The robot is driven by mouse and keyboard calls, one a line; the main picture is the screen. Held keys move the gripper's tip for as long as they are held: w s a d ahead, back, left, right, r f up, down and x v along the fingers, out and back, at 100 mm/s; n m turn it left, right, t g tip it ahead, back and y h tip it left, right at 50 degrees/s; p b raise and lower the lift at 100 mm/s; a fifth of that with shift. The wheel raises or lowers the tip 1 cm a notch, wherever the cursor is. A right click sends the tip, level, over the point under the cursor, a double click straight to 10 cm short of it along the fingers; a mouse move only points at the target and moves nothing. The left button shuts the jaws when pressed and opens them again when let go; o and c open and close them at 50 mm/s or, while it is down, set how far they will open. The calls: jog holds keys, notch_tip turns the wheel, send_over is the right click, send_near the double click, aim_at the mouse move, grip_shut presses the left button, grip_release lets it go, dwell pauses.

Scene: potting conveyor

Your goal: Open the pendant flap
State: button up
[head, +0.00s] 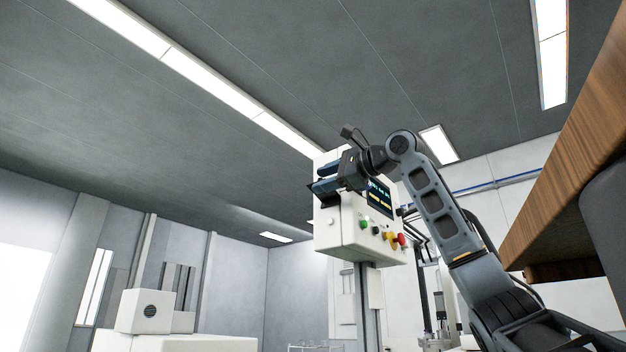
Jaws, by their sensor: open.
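The pendant (345,235) is a white box on a grey post, right of the middle in the head view. Its right face has a lit dark screen (380,195) and, lower down, green, yellow and red buttons. My gripper (323,178) is in front of the upper part of the box. Its two dark fingers point left and are apart, with nothing seen between them. My gripper and wrist hide part of the pendant's upper face. I cannot make out the flap or its edge, nor whether the fingers touch the box.
A wooden edge (565,150) juts in at the upper right, near my arm. Pale machinery (437,300) stands behind the pendant. The space left of the pendant is open.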

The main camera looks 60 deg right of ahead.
aim_at(319, 180)
jog(key=shift+p+x, duration=0.5)
jog(key=shift+x, duration=1.45)
jog(key=shift+c, duration=0.3)
grip_shut()
